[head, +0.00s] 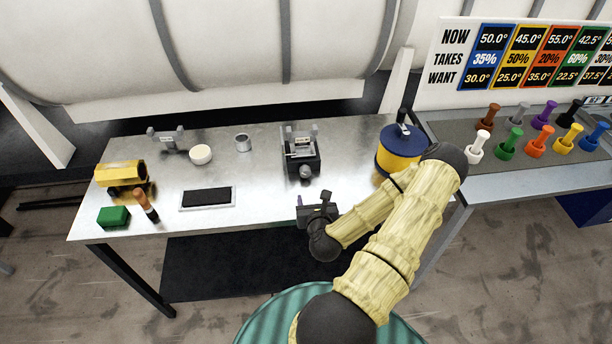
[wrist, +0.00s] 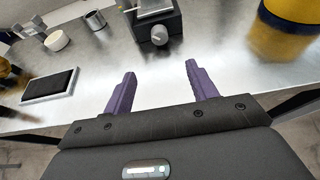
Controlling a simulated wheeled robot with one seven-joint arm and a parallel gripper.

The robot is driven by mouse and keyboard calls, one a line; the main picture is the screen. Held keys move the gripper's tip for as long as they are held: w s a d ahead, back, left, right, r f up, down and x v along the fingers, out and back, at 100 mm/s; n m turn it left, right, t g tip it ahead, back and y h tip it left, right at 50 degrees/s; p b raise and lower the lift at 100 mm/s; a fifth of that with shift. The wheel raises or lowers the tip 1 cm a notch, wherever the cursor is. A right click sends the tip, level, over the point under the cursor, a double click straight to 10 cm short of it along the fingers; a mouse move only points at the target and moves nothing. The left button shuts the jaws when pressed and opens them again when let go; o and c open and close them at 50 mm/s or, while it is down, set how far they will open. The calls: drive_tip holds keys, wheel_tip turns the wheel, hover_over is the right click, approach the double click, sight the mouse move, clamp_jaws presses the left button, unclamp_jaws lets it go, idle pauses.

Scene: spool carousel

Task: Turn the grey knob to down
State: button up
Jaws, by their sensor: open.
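A round grey knob (head: 306,172) is on the front of a small black device (head: 291,160) at the middle of the metal table. In the wrist view the knob (wrist: 159,36) shows at the top centre, on the black box (wrist: 142,30). Which way the knob points is too small to tell. My gripper (head: 322,197) is at the table's front edge, in front of the knob and apart from it. In the wrist view its two purple fingers (wrist: 160,74) are spread with nothing between them, and the knob lies ahead of the gap.
A blue-and-yellow drum (head: 398,150) stands right of the device. A framed black pad (head: 207,197), white pot (head: 201,155) and metal cup (head: 242,142) are to its left. Several coloured pegs, one grey (head: 519,112), stand on the right bench. The tabletop before the knob is clear.

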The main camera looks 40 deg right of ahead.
sight(306, 175)
drive_tip(key=shift+f+b+x, duration=0.2)
drive_tip(key=shift+b+x, duration=1.15)
drive_tip(key=shift+b, duration=0.15)
drive_tip(key=p+x, duration=0.4)
drive_tip(key=x, duration=1)
drive_tip(key=shift+w, duration=0.25)
drive_tip(key=c, duration=1)
